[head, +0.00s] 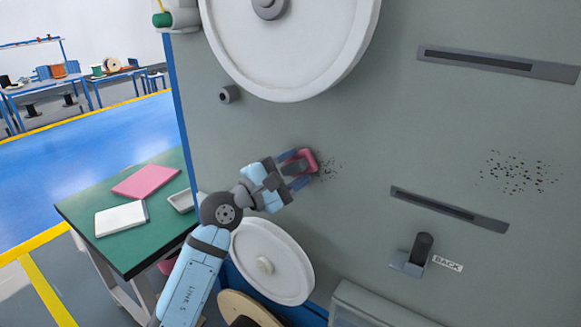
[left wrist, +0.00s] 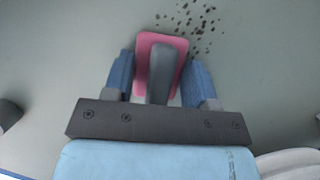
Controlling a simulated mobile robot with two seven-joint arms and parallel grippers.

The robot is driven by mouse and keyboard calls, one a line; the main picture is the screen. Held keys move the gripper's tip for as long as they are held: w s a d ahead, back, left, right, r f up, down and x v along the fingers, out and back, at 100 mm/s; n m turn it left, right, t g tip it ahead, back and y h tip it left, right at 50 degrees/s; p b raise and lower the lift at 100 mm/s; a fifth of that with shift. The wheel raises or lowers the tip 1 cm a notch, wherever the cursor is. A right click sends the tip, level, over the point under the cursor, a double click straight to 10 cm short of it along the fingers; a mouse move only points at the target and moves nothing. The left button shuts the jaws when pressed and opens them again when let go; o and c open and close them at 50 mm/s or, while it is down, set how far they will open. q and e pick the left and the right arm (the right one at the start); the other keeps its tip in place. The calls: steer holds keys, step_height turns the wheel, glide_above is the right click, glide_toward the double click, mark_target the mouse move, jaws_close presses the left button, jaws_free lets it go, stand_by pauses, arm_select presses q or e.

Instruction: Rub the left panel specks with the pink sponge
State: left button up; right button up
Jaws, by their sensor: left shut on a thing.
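My left gripper (head: 297,168) is shut on the pink sponge (head: 309,159) by its grey handle. The sponge is at the grey machine panel, over or at the left edge of the left specks (head: 328,170). The left wrist view shows the pink sponge (left wrist: 146,50) between the blue fingers of my left gripper (left wrist: 160,82). There the dark specks (left wrist: 192,22) lie beyond and to the right of the sponge, and some may be hidden under it. I cannot tell for certain whether the sponge touches the panel. My right gripper is not in view.
A second speck patch (head: 518,172) is on the panel's right. Slotted bars (head: 448,208), a large white wheel (head: 290,40), a lower white wheel (head: 270,262) and a black lever (head: 423,246) stick out around. A green table (head: 95,250) with a pink cloth-like sheet (head: 147,181) stands left.

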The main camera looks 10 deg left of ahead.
mark_target(350, 173)
arm_select(q)
steer(key=shift+s+d+r+p, duration=0.1)
steer(key=shift+s+d+p, duration=0.25)
steer(key=shift+d, duration=0.3)
steer(key=shift+s+d+p, duration=0.3)
steer(key=shift+d, duration=0.3)
steer(key=shift+s+d+p, duration=0.15)
steer(key=shift+d+p, duration=0.25)
steer(key=shift+d, duration=0.2)
steer(key=shift+s+d+p, duration=0.15)
steer(key=shift+d+p, duration=0.2)
steer(key=shift+d, duration=0.25)
steer(key=shift+s+d, duration=0.2)
steer(key=shift+d, duration=0.3)
steer(key=shift+s+d+r+p, duration=0.1)
steer(key=shift+s+d+p, duration=0.2)
steer(key=shift+d+p, duration=0.5)
steer(key=shift+s+d, duration=0.25)
steer(key=shift+d, duration=0.35)
steer(key=shift+p, duration=0.45)
